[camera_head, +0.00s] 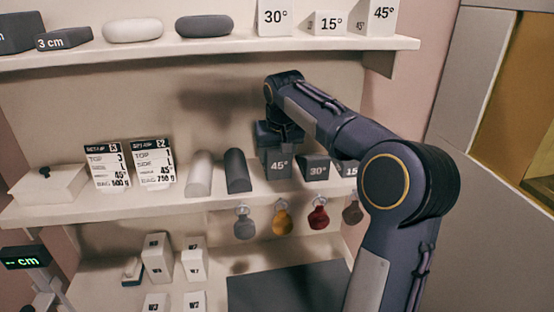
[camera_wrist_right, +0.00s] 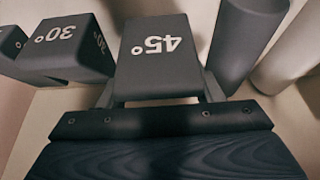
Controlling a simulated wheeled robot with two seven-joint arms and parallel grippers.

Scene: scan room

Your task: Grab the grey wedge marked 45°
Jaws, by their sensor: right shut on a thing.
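The grey wedge marked 45° (camera_head: 278,167) is on the middle shelf, between a dark roll and the grey wedge marked 30° (camera_head: 316,168). My right gripper (camera_head: 278,142) reaches it from above and is shut on it. In the right wrist view the 45° wedge (camera_wrist_right: 155,50) sits between the two fingers of the gripper (camera_wrist_right: 157,98), its mark upside down. The head view does not show clearly whether the wedge touches the shelf. My left gripper is in neither view.
The 30° wedge (camera_wrist_right: 68,50) stands close beside the held wedge. The dark roll (camera_head: 237,171) and a pale roll (camera_head: 199,174) are on the other side. The upper shelf (camera_head: 220,45) holds white wedges above. Coloured tags (camera_head: 283,220) hang from the middle shelf's edge.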

